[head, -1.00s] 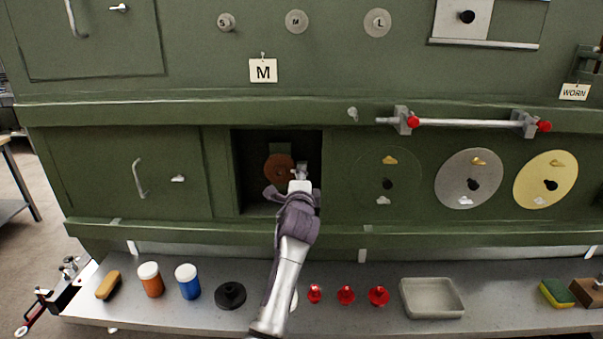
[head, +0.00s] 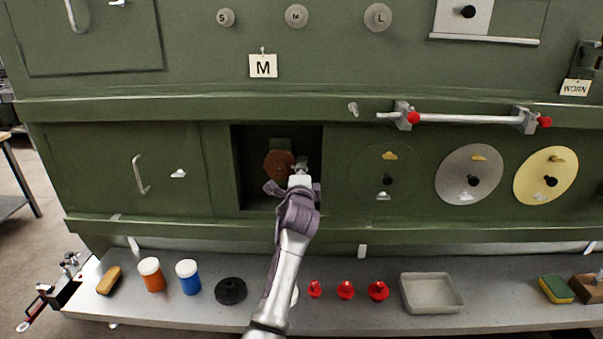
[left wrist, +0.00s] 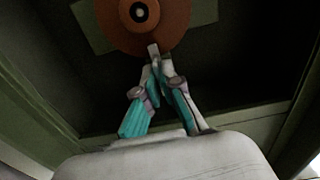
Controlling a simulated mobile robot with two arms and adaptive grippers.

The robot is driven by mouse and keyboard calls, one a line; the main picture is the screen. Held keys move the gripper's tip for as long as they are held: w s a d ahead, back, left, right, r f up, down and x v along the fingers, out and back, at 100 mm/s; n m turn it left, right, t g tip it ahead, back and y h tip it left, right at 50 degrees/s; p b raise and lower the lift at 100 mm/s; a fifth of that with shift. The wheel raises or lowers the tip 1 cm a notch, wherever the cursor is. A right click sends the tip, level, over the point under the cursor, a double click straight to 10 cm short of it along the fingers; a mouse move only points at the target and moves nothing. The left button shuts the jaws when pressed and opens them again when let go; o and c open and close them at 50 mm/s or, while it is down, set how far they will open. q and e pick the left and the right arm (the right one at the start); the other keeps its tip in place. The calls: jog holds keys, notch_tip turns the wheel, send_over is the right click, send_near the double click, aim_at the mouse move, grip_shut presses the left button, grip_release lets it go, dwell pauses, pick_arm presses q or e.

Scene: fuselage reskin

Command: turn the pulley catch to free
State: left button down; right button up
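The pulley (head: 278,165) is a brown-orange disc inside the dark square recess of the green wall. In the left wrist view the pulley (left wrist: 182,22) has a black hub with a pale centre. The catch (left wrist: 153,48) is a small pale grey tab at the pulley's lower edge. My left gripper (head: 300,170) reaches into the recess, right of the pulley. In the left wrist view its fingers (left wrist: 160,64) come together at the catch and look shut on it; the exact contact is small and dim. My right gripper is not in view.
The recess walls (head: 237,172) stand close around my left gripper. A rail with red knobs (head: 465,122) and several discs are on the wall to the right. The shelf below holds two jars, a black ring (head: 230,291), red knobs and a grey tray (head: 431,293).

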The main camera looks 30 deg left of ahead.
pick_arm(q)
jog(key=shift+f+n+b, duration=0.1)
jog(key=shift+n+b, duration=2.5)
jog(key=shift+n, duration=6.2)
jog(key=c, duration=1.3)
grip_release()
jog(key=shift+c, duration=0.2)
